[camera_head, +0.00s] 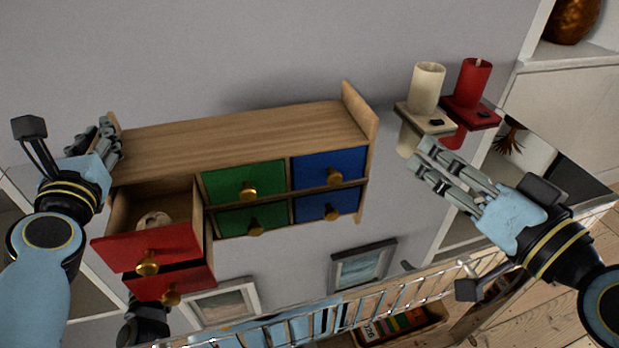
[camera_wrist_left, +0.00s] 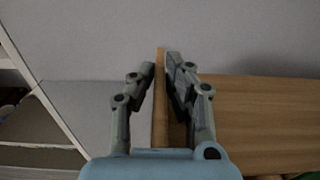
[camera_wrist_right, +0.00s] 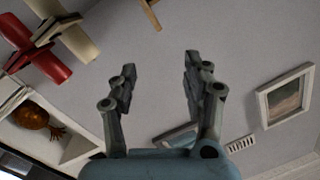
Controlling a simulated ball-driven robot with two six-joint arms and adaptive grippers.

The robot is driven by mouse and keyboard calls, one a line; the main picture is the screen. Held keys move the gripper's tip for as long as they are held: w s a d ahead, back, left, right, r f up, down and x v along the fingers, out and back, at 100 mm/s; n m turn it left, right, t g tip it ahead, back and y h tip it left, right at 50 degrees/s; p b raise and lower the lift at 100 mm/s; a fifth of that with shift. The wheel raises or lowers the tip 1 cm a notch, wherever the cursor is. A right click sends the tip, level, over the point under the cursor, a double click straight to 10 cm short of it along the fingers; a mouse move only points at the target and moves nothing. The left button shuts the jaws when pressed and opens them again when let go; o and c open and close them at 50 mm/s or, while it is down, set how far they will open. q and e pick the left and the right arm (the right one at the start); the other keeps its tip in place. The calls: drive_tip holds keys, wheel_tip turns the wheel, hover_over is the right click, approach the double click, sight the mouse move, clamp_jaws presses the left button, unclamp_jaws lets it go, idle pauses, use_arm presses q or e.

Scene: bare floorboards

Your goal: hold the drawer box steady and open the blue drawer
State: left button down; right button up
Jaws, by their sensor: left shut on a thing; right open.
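The wooden drawer box (camera_head: 235,133) sits against the grey wall in the head view. Its two blue drawers are at the right end, an upper one (camera_head: 330,166) and a lower one (camera_head: 315,207); both look shut, with brass knobs. My left gripper (camera_head: 108,142) is shut on the box's left side panel, which also shows between the fingers in the left wrist view (camera_wrist_left: 160,105). My right gripper (camera_head: 432,168) is open and empty, right of the box and apart from it. In the right wrist view its fingers (camera_wrist_right: 160,75) stand apart with only wall between them.
The upper red drawer (camera_head: 160,245) is pulled out with a pale item (camera_head: 153,220) inside. Green drawers (camera_head: 245,182) are shut in the middle. A cream candle (camera_head: 427,88) and a red candle (camera_head: 473,82) stand on small wall shelves near my right gripper. Framed pictures (camera_head: 362,266) hang below.

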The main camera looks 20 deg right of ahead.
sight(337, 181)
drive_tip(key=a+f+m, duration=0.1)
drive_tip(key=a+f, duration=0.1)
drive_tip(key=a+f+m+g+y, duration=0.1)
drive_tip(key=a+f, duration=0.1)
drive_tip(key=a+f+m+g+y, duration=0.1)
drive_tip(key=f+m, duration=0.1)
drive_tip(key=f, duration=0.1)
drive_tip(key=shift+s+a+f, duration=0.1)
drive_tip(key=shift+s+a, duration=0.05)
drive_tip(key=shift+a, duration=0.25)
drive_tip(key=x, duration=1.1)
drive_tip(key=shift+w+a+f, duration=0.2)
drive_tip(key=shift+w+a, duration=0.05)
drive_tip(key=shift+w, duration=0.05)
clamp_jaws()
drive_tip(key=shift+s, duration=0.1)
